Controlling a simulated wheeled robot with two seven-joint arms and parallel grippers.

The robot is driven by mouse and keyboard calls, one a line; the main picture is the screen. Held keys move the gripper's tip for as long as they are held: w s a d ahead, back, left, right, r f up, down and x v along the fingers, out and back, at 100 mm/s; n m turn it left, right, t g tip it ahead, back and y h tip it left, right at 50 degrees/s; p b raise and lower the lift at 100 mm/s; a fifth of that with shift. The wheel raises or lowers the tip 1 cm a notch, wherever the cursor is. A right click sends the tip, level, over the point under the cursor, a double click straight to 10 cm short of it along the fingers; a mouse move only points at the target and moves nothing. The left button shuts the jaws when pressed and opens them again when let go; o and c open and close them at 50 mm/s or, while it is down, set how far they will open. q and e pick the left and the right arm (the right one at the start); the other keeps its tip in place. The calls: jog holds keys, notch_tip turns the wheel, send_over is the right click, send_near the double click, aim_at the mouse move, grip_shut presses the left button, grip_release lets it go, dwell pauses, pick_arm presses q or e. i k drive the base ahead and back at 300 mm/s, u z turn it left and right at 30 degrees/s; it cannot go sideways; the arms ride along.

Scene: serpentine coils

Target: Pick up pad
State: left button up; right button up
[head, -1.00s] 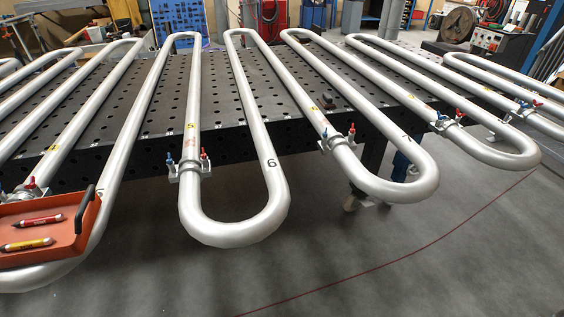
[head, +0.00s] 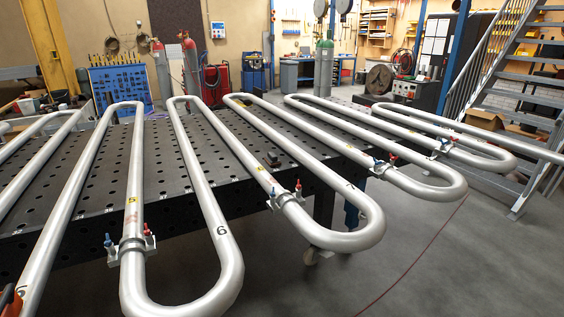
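No object in the head view can be clearly told as the pad. A small dark block (head: 273,159) lies on the perforated black table (head: 165,150), between two bends of the silver serpentine pipe (head: 218,215); it is too small to tell what it is. The orange tray (head: 9,302) shows only as a sliver at the lower left edge, and its contents are out of view. Neither of my grippers is in view.
Clamps with red and blue handles (head: 130,249) sit on the pipe bends, which overhang the table's front edge. The grey floor (head: 440,270) at the lower right is open, with a thin red line. A metal staircase (head: 515,110) stands at the right.

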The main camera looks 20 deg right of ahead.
aim_at(273, 160)
jog(key=z, duration=2.65)
jog(key=i, duration=1.75)
jog(key=u, duration=1)
